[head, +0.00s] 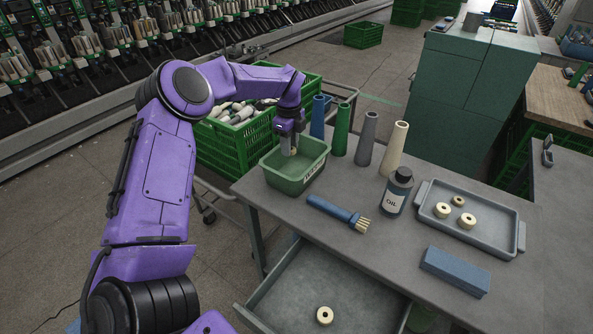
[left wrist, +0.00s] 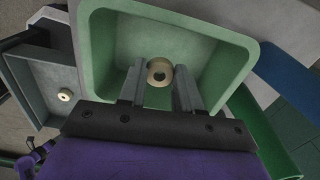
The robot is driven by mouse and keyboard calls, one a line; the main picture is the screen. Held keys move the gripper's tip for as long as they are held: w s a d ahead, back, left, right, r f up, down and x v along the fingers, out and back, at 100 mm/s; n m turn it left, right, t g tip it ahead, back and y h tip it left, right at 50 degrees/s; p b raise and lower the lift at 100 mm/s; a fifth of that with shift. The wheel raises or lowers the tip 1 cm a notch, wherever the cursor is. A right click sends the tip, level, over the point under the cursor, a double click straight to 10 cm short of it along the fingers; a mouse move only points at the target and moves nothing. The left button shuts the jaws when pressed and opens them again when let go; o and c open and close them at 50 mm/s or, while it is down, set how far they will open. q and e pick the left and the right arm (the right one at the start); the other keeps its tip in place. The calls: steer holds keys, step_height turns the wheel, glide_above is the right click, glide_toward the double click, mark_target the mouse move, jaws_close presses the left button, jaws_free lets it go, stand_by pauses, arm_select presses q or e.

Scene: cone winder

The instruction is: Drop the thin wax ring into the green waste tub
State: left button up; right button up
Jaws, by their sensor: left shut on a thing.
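The green waste tub (head: 290,182) stands at the table's back left corner and fills the upper middle of the left wrist view (left wrist: 100,60). My left gripper (head: 290,150) points down over the tub, its fingertips at about the opening. It is shut on a pale wax ring (left wrist: 160,71), whose hole faces the wrist camera, with the tub floor behind it. I cannot tell its thickness well. Three other cream rings (head: 469,221) lie in the grey tray (head: 432,226). Another ring (head: 324,315) lies in the open drawer (head: 290,290). My right gripper is not in view.
Blue, green, grey and cream cones (head: 394,148) stand in a row behind and right of the tub. A blue brush (head: 335,211), an oil bottle (head: 397,192) and a blue block (head: 454,271) are on the table. A green crate (head: 222,148) stands behind the tub.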

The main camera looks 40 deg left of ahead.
arm_select(q)
steer(key=shift+f, duration=0.2)
steer(key=o, duration=1.1)
steer(key=shift+r, duration=0.1)
step_height(320, 180, up, 10)
steer(key=shift+r+b, duration=0.2)
steer(key=shift+b, duration=0.8)
